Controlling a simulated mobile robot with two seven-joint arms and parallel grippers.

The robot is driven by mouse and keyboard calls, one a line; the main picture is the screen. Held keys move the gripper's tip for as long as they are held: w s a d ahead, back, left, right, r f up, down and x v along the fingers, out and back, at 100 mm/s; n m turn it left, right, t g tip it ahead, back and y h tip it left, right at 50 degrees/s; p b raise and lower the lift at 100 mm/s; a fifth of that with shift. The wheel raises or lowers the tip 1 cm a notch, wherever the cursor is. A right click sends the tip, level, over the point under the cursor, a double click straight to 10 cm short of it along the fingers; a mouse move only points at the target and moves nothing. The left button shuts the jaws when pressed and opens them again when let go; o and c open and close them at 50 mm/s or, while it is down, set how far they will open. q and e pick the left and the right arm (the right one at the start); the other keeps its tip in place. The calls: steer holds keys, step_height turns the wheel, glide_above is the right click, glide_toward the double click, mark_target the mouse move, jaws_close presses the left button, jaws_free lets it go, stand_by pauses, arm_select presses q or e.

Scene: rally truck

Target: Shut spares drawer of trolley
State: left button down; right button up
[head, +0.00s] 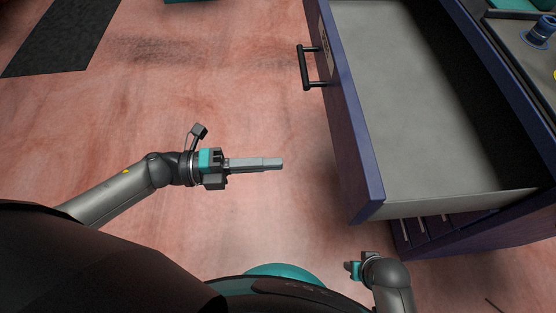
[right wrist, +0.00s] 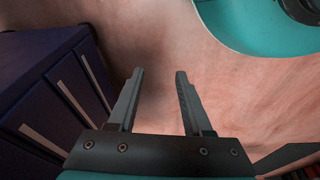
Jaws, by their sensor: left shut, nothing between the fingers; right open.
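The spares drawer (head: 345,130) of the dark blue trolley (head: 510,70) stands pulled out at the right of the head view. Its grey inside looks empty where it shows. A black bar handle (head: 306,67) is on its front, facing left. My left gripper (head: 280,163) is shut and empty, left of the drawer front and apart from it, below the handle in the picture. My right gripper (head: 350,268) is below the drawer's near corner in the head view. In the right wrist view its two fingers (right wrist: 160,85) are apart with only floor between them.
Closed lower drawers (head: 430,228) of the trolley show under the open one and at the left of the right wrist view. The trolley top holds a blue item (head: 540,32). A dark mat (head: 62,38) lies at the upper left. The reddish floor left of the drawer is clear.

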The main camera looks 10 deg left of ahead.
mark_target(344, 160)
arm_select(q)
steer(key=b+x, duration=0.1)
steer(key=x, duration=0.9)
steer(key=shift+f+b, duration=0.1)
steer(key=shift+b, duration=0.2)
steer(key=shift+x, duration=0.8)
arm_select(e)
steer(key=shift+t, duration=0.4)
steer(key=shift+w+a+r, duration=0.1)
steer(key=shift+w+r, duration=0.45)
steer(key=shift+r, duration=0.3)
steer(key=shift+w+a+r, duration=0.1)
steer(key=shift+w+r, duration=0.45)
steer(key=shift+r, duration=0.3)
